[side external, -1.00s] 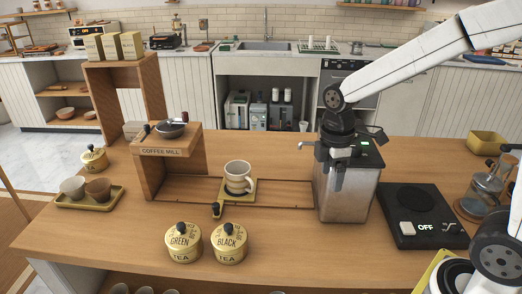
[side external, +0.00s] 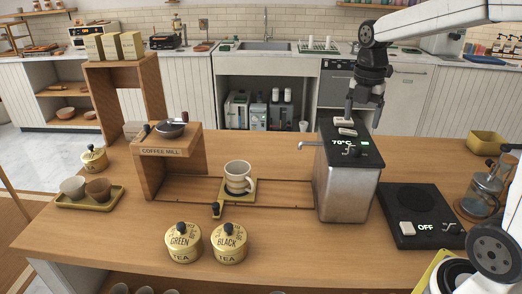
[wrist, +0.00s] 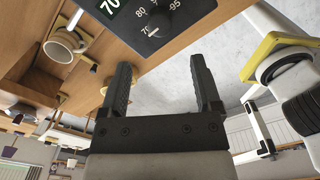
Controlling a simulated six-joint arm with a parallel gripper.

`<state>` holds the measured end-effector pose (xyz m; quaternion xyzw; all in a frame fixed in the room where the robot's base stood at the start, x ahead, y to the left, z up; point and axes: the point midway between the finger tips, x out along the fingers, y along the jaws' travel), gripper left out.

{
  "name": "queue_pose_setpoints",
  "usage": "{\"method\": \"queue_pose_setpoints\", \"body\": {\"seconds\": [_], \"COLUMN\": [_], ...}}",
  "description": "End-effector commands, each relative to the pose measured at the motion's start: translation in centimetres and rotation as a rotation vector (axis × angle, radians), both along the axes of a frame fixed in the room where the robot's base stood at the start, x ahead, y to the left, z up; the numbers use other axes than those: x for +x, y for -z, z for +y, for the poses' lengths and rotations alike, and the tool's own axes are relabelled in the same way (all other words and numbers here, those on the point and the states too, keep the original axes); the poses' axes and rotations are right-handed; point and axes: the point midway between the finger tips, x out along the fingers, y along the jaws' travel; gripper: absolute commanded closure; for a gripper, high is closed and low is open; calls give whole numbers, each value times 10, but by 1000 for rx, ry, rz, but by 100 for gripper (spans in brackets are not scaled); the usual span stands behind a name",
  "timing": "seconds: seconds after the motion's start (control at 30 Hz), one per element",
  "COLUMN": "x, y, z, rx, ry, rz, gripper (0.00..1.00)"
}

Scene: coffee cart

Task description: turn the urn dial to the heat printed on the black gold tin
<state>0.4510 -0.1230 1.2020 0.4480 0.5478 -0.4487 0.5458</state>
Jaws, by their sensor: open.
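My gripper (side external: 362,116) is open and empty, above and behind the urn top, apart from the dial. Its fingers also show in the wrist view (wrist: 160,66).
A similar GREEN tea tin (side external: 183,244) stands left of the black one. A mug (side external: 239,177) sits left of the urn by its tap. A black hot plate (side external: 420,214) reading OFF is close on the right. A pale switch (side external: 346,131) sits on the urn top.

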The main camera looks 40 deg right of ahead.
Motion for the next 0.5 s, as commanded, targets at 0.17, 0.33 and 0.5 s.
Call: {"method": "queue_pose_setpoints", "body": {"seconds": [0.17, 0.33, 0.5], "x": [0, 0, 0], "y": [0, 6, 20], "z": [-1, -1, -1], "rx": [-1, -1, 0], "ry": [0, 0, 1], "rz": [-3, -2, 0], "gripper": [19, 19, 19]}}
